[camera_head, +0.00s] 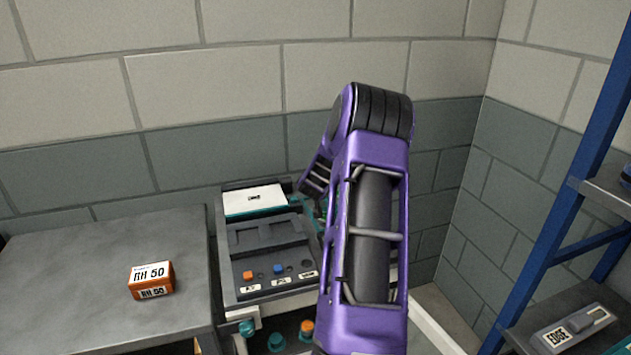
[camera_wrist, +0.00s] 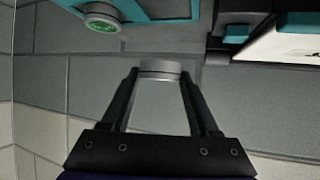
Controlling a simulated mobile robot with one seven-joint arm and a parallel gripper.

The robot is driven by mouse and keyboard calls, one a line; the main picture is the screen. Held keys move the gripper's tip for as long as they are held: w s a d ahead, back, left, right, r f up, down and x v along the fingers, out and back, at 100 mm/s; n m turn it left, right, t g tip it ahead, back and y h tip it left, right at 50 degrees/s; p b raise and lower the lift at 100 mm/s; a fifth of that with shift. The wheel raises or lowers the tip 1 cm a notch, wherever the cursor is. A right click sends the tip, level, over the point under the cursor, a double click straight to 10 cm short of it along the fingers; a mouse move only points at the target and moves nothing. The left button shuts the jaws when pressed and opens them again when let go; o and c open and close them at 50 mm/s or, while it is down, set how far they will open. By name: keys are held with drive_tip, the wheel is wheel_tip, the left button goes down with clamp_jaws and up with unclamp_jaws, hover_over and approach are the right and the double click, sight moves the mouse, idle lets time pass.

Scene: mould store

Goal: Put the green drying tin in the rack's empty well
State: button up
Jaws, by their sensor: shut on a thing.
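My gripper (camera_wrist: 160,78) is shut on a pale metal cylinder (camera_wrist: 160,104) with a grey rim, seen from the side between the fingers in the wrist view. No green shows on it, so I cannot tell whether it is the green drying tin. A round metal tin with a green face (camera_wrist: 102,23) sits in a teal holder (camera_wrist: 172,8) at the top of the wrist view, apart from my fingers. It may be the rack, but no empty well can be made out. In the head view my purple arm hides the gripper and its load.
An orange RH 50 box (camera_head: 151,280) is on the grey bench (camera_head: 75,260). A blue-framed shelf (camera_head: 568,185) holds a grey EDGE device (camera_head: 575,328) at right.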

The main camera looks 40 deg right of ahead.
drive_tip(key=shift+f+b, duration=1)
drive_tip(key=shift+f, duration=1.2)
drive_tip(key=shift+f+b, duration=0.3)
drive_tip(key=shift+b, duration=1.35)
drive_tip(key=shift+b, duration=0.4)
drive_tip(key=shift+s+r, duration=0.1)
drive_tip(key=shift+r, duration=0.25)
drive_tip(key=shift+f+b, duration=0.6)
drive_tip(key=shift+f, duration=0.2)
drive_tip(key=shift+s+a+f+b, duration=0.2)
drive_tip(key=shift+f+b, duration=0.15)
drive_tip(key=shift+f, duration=0.25)
drive_tip(key=shift+d+r, duration=0.15)
drive_tip(key=shift+r, duration=0.3)
